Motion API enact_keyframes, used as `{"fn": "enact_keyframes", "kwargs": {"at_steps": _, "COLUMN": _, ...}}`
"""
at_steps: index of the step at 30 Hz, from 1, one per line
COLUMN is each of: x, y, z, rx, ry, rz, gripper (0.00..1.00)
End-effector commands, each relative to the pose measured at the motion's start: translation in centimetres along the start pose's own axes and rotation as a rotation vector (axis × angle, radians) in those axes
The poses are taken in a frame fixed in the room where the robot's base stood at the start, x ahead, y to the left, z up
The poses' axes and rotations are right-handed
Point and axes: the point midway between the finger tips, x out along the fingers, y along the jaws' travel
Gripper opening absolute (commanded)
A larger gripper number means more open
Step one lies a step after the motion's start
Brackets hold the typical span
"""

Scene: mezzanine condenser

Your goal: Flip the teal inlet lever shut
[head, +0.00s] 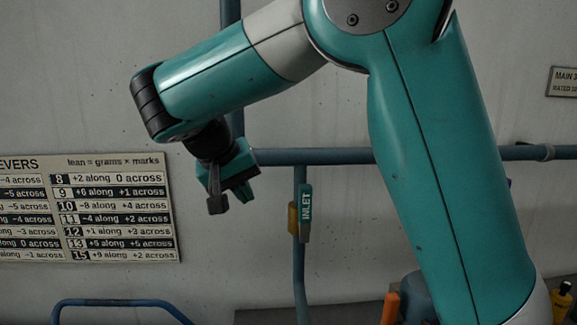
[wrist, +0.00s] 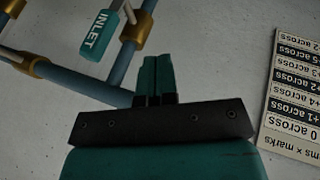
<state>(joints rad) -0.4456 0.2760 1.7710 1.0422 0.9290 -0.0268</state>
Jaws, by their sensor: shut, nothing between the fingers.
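The teal inlet lever (head: 306,213) carries the white word INLET and hangs along a thin vertical blue pipe, below the horizontal pipe. A brass-yellow fitting (head: 293,218) sits at its left. In the wrist view the lever (wrist: 100,32) is at the upper left, with a brass fitting (wrist: 138,30) beside it. My gripper (head: 242,190) is left of the lever in the head view, apart from it. In the wrist view my gripper (wrist: 155,62) has its two teal fingers together, with nothing between them. The lever's pivot is hard to make out.
A blue horizontal pipe (head: 340,157) runs along the wall behind my arm. A lettered chart (head: 90,208) hangs at the left. A blue rail (head: 120,303) is at the lower left, and an orange object (head: 390,307) stands low near my arm. The wall between chart and lever is bare.

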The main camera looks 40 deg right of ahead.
Motion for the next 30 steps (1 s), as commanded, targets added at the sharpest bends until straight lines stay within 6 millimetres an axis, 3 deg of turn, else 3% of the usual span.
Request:
{"fn": "enact_keyframes", "kwargs": {"at_steps": 1, "x": -1.7, "y": 0.6, "z": -1.0, "rx": 0.062, "ry": -0.002, "rz": 0.039, "gripper": 0.0}}
{"fn": "enact_keyframes", "kwargs": {"at_steps": 6, "x": -3.3, "y": 1.4, "z": -1.7, "rx": 0.208, "ry": -0.011, "rz": 0.12, "gripper": 0.0}}
{"fn": "enact_keyframes", "kwargs": {"at_steps": 18, "x": -3.3, "y": 1.6, "z": -1.6, "rx": 0.24, "ry": -0.012, "rz": 0.135, "gripper": 0.0}}
{"fn": "enact_keyframes", "kwargs": {"at_steps": 23, "x": -2.2, "y": 1.8, "z": -1.6, "rx": 0.239, "ry": -0.014, "rz": 0.137, "gripper": 0.0}}
{"fn": "enact_keyframes", "kwargs": {"at_steps": 30, "x": 2.3, "y": 2.5, "z": -1.4, "rx": 0.239, "ry": -0.016, "rz": 0.139, "gripper": 0.0}}
